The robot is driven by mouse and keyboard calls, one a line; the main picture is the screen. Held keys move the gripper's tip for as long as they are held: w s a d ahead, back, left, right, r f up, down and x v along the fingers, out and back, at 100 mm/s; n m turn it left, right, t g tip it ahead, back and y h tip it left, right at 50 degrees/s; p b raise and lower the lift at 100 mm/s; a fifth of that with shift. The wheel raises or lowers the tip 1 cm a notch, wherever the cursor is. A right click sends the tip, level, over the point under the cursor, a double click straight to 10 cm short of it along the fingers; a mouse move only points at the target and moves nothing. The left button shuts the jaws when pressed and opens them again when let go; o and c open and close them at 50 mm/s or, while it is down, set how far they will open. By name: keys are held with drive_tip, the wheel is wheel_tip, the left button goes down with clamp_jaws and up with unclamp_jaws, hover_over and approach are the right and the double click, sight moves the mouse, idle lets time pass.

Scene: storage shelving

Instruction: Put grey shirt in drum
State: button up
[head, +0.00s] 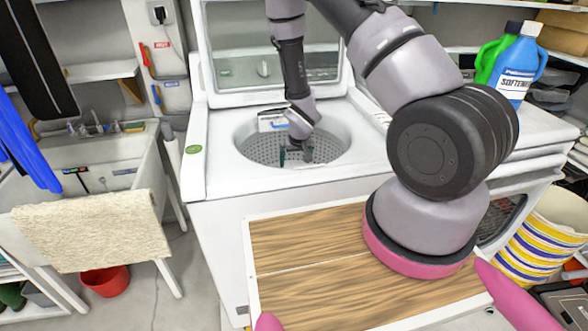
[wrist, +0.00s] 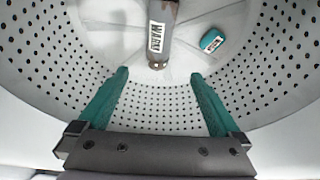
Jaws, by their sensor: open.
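The white perforated drum (head: 262,147) belongs to the open top-loading washing machine. My gripper (head: 295,157) reaches down into the drum's opening. In the wrist view, my gripper's teal fingers (wrist: 160,78) are spread apart with nothing between them, and the drum's holed wall (wrist: 265,80) lies around and beyond them. I cannot make out a grey shirt in either view.
In the wrist view, a grey post with a label (wrist: 161,30) and a small teal item (wrist: 211,41) show inside the drum. The machine's raised lid (head: 265,68) stands behind. A wood-topped surface (head: 330,265) is in front; softener bottles (head: 519,65) stand right.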

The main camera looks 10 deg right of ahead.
drive_tip(key=shift+v, duration=1.7)
drive_tip(key=s+d+r+m+t, duration=0.1)
drive_tip(key=d+r+m, duration=0.1)
drive_tip(key=r, duration=1.2)
drive_tip(key=s+d+r+m, duration=0.1)
drive_tip(key=d+r, duration=0.1)
drive_tip(key=r, duration=1.2)
drive_tip(key=s+d+r+m+t+y, duration=0.1)
drive_tip(key=s+r+y, duration=0.1)
drive_tip(key=s+r, duration=1.7)
drive_tip(key=s, duration=0.3)
drive_tip(key=shift+r+t, duration=0.2)
drive_tip(key=shift+t, duration=0.2)
